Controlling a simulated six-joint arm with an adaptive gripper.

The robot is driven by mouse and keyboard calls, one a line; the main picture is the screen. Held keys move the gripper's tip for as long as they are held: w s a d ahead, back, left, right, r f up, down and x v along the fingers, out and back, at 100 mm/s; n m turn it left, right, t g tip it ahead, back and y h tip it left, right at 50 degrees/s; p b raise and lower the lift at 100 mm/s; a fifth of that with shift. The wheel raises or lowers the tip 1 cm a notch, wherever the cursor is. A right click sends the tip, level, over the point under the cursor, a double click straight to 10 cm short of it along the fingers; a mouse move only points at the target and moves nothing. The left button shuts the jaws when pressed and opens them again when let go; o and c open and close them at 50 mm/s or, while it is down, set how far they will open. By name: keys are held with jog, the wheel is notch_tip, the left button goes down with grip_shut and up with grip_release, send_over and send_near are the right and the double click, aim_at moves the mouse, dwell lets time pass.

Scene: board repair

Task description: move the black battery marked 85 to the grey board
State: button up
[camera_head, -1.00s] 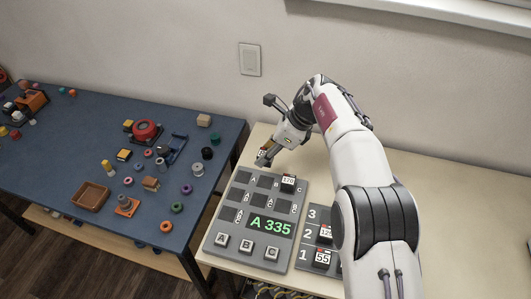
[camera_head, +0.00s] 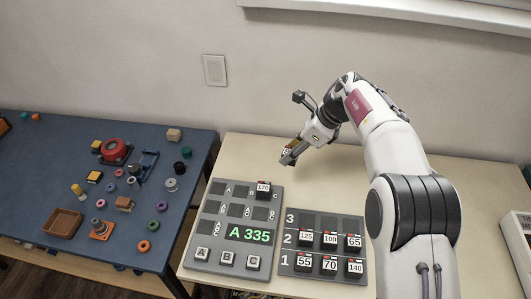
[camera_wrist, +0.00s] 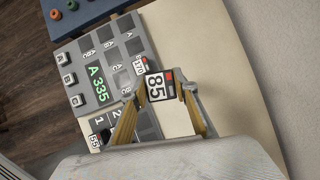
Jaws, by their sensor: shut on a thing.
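The black battery marked 85 (camera_wrist: 158,88) has a white label and a red mark, and sits between the fingers of my gripper (camera_wrist: 160,96) in the wrist view. My gripper (camera_head: 289,157) is shut on it and holds it beyond the back right of the grey board in the head view. The grey board (camera_head: 190,240) has a green A 335 display, buttons A, B and C, and dark slots in rows. A battery marked 170 (camera_head: 263,190) stands in its back right slot; the other visible slots look empty.
A dark grey rack (camera_head: 322,252) with rows 1 to 3 stands right of the board. Rows 1 and 2 hold several batteries; row 3 looks empty. A blue table (camera_head: 40,180) at left carries small parts. The beige table (camera_head: 235,150) behind the board is clear.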

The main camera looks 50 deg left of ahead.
jog(key=w+d, duration=0.9)
jog(key=d, duration=0.4)
jog(key=s+d+f+n, duration=0.2)
jog(key=d+f, duration=0.2)
jog(key=d, duration=0.4)
jog(key=shift+d+g+h, duration=0.3)
jog(key=shift+d+g, duration=0.1)
jog(key=shift+f, duration=0.1)
jog(key=shift+f, duration=0.2)
jog(key=shift+f, duration=4.25)
jog(key=shift+f, duration=0.5)
jog(key=o, duration=1.2)
